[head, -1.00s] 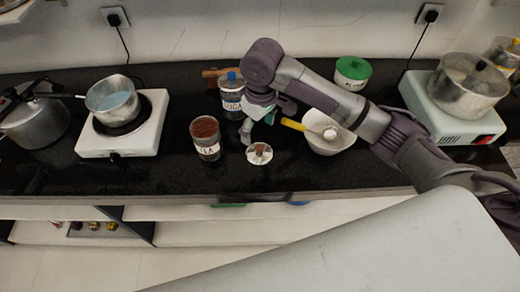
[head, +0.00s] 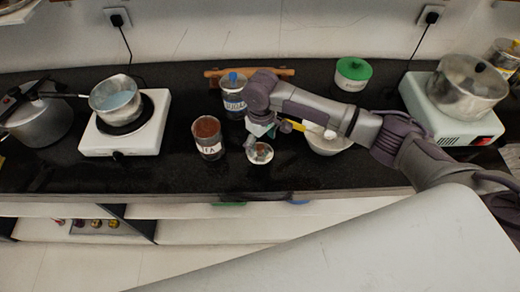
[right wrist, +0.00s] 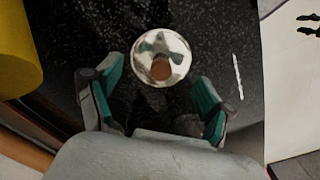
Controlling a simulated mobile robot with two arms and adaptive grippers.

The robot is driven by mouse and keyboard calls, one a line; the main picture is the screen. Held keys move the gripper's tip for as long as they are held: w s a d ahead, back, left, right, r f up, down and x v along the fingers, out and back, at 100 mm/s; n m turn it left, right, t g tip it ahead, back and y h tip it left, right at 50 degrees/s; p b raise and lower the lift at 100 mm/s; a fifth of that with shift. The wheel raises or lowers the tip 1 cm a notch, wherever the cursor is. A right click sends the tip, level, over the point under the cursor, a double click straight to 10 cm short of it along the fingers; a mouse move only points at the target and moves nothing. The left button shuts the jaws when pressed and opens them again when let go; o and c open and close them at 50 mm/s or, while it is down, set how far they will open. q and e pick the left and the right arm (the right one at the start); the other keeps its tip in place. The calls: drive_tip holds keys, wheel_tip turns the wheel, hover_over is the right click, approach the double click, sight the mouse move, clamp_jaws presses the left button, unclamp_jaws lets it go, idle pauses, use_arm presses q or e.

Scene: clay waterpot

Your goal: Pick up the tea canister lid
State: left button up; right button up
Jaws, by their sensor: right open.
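The tea canister lid (head: 260,154) is a round shiny metal disc lying on the black counter. In the right wrist view the lid (right wrist: 161,57) shows a brown knob in its middle. The open tea canister (head: 208,138), filled with brown tea, stands just left of the lid. My right gripper (head: 262,132) is above the lid. In the right wrist view my right gripper (right wrist: 158,97) is open, its two teal fingers spread apart, with the lid beyond and between the fingertips. The fingers do not visibly touch the lid. My left gripper is not in view.
A sugar canister (head: 233,97) stands behind the lid. A white bowl (head: 328,145) with a yellow-handled spoon is to the right, partly behind my arm. A green-lidded canister (head: 352,75) stands farther back. The counter in front of the lid is clear.

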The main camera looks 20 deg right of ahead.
sight(260, 148)
drive_tip(key=shift+a+f, duration=0.15)
drive_tip(key=shift+f, duration=1.35)
drive_tip(key=shift+s, duration=0.1)
clamp_jaws()
